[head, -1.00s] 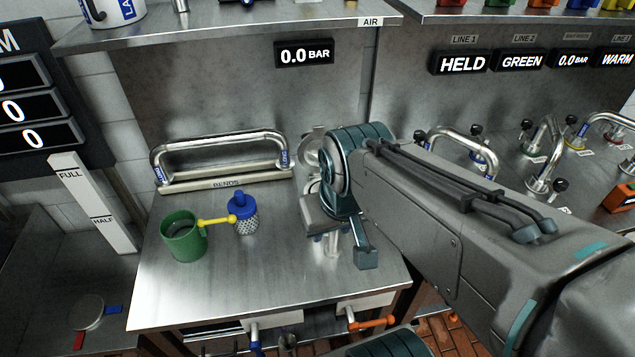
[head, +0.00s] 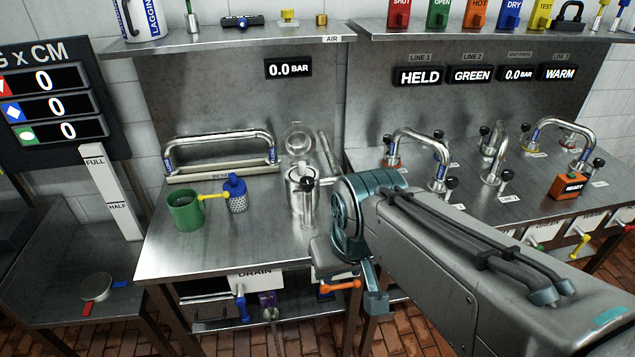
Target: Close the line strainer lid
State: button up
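The line strainer (head: 301,192) is a metal cylinder standing on the steel bench, right of the bent pipe. Its round lid (head: 297,140) appears raised behind the body, tilted up and open. A dark knob shows at the strainer's right side. My gripper end is near the bench's front right edge, to the right of and nearer than the strainer, apart from the lid. My forearm and wrist cover part of the bench there. The fingertips cannot be made out, so whether the gripper is open or shut does not show.
A green mug (head: 186,210) and a blue-topped mesh basket (head: 236,196) with a yellow handle stand left of the strainer. A bent pipe on a rack (head: 220,152) is behind them. Pipe fittings and an orange box (head: 567,186) are right. The bench front middle is clear.

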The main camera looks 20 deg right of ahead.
aim_at(298, 143)
jog(key=z, duration=0.2)
jog(key=i, duration=0.5)
jog(key=k, duration=1.3)
jog(key=z, duration=0.75)
jog(key=i, duration=1.8)
jog(key=u, duration=0.8)
